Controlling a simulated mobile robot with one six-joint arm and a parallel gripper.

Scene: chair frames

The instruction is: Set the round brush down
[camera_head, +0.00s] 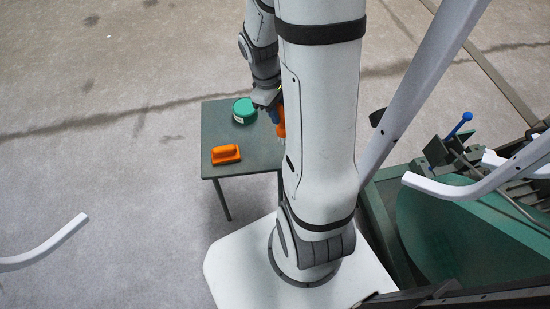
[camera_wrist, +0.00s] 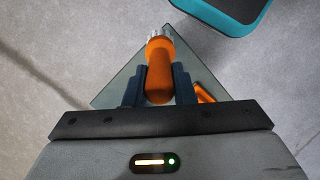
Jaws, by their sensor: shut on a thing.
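The round brush (camera_head: 281,121) has an orange handle and a pale bristle end. In the wrist view its handle (camera_wrist: 159,72) sits between the two dark fingers of my gripper (camera_wrist: 158,82), which is shut on it. The bristle end (camera_wrist: 160,34) points away from the gripper, toward the top of the picture. In the head view my gripper (camera_head: 267,98) is over the right side of the small grey-green table (camera_head: 220,133), and my arm hides part of the brush. I cannot tell whether the brush touches the table.
A green machine or bin (camera_head: 470,225) stands at right. White curved bars (camera_head: 45,246) show at both sides.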

